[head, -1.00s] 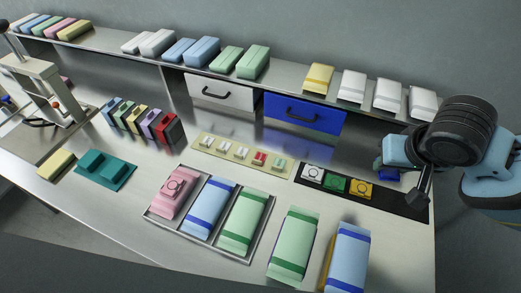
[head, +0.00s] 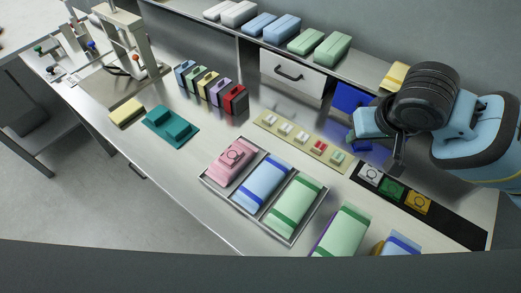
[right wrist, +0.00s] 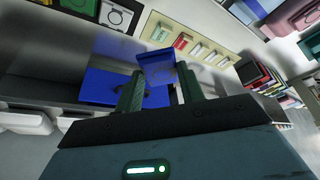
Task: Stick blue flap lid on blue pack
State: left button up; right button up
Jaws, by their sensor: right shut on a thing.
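My right gripper (head: 368,138) is shut on the blue flap lid (right wrist: 157,68), which stands between its two fingertips in the right wrist view. In the head view the lid is a small blue piece (head: 362,146) under the gripper, partly hidden and in front of the blue drawer. The gripper is raised over the table, near the right end of the tan strip. The blue pack (head: 262,183) lies in the middle of the metal tray (head: 240,225), between a pink pack (head: 222,170) and a green pack (head: 296,205). The pink pack has a pink ringed lid on top. My left gripper is out of view.
A black strip (head: 450,222) holds white, green and yellow lids. The tan strip (head: 268,122) bears several small pieces. Another green pack (head: 341,232) and another blue pack (head: 400,244) lie right of the tray. Drawers and a shelf stand behind.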

jog(key=a+f+n+g+y, duration=0.1)
jog(key=a+n+g, duration=0.1)
jog(key=a+n, duration=0.4)
jog(key=s+a+f+n+g+y, duration=0.1)
jog(key=a+n+g, duration=0.2)
jog(key=a+n, duration=0.3)
jog(key=a+f+n+g, duration=0.1)
jog(key=a+n, duration=0.5)
jog(key=n, duration=0.7)
jog(key=shift+s+a+f+n+g+y, duration=0.2)
jog(key=shift+s+a+n+g+y, duration=0.15)
jog(key=shift+g, duration=0.45)
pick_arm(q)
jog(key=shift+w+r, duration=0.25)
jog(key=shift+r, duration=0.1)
pick_arm(e)
jog(key=shift+s+a+n+g, duration=0.3)
jog(key=shift+a+n, duration=0.45)
jog(key=shift+n, duration=0.3)
